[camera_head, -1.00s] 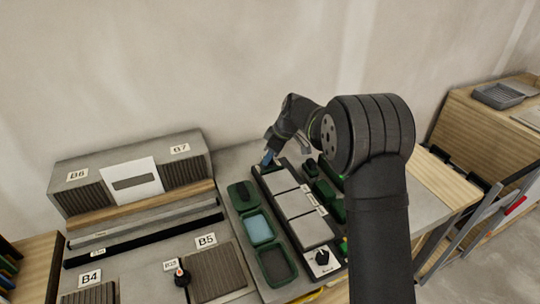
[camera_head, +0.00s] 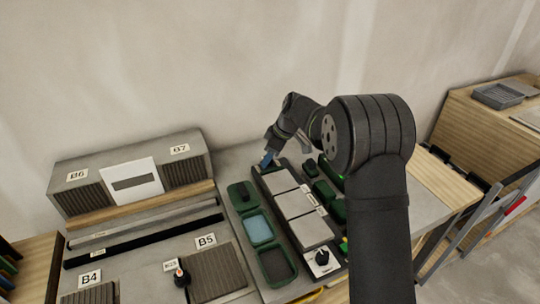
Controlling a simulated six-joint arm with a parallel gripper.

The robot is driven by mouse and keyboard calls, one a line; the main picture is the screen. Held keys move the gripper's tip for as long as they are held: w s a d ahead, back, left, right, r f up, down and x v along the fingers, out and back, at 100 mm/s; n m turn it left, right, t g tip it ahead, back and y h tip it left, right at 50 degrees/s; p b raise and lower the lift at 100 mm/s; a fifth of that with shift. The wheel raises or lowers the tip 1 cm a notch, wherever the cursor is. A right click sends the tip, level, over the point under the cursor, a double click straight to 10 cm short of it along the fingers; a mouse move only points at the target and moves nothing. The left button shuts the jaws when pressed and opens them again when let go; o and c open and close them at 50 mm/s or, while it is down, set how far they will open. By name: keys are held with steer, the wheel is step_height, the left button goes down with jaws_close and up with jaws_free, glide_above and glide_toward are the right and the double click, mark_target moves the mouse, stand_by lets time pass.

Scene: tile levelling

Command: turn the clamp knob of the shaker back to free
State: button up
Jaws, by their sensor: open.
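The shaker (camera_head: 293,205) is a long dark unit with light grey square plates along its top, standing on the grey bench. A black knob (camera_head: 322,257) on a white dial plate sits at its near end; the dial lettering is too small to read. My arm hides part of the area right of the shaker.
A green tray (camera_head: 276,266) with several compartments, one light blue, lies left of the shaker. Green blocks (camera_head: 323,190) stand to its right. Another black knob (camera_head: 181,277) with a red mark is by the B5 panel (camera_head: 216,272). A wall stands behind.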

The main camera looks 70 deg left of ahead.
steer(key=v, duration=1.7)
steer(key=shift+d, duration=0.1)
steer(key=x, duration=1.7)
steer(key=shift+f, duration=0.15)
steer(key=shift+s+f, duration=0.1)
steer(key=shift+m+y, duration=0.3)
steer(key=shift+m, duration=0.4)
steer(key=m+t, duration=0.1)
steer(key=m, duration=0.2)
steer(key=m+t, duration=0.1)
steer(key=m, duration=0.2)
steer(key=shift+s+t+y, duration=0.15)
steer(key=shift+t+y, duration=0.15)
steer(key=shift+y, duration=0.1)
steer(key=v, duration=1)
steer(key=shift+r, duration=0.2)
steer(key=shift+o, duration=0.4)
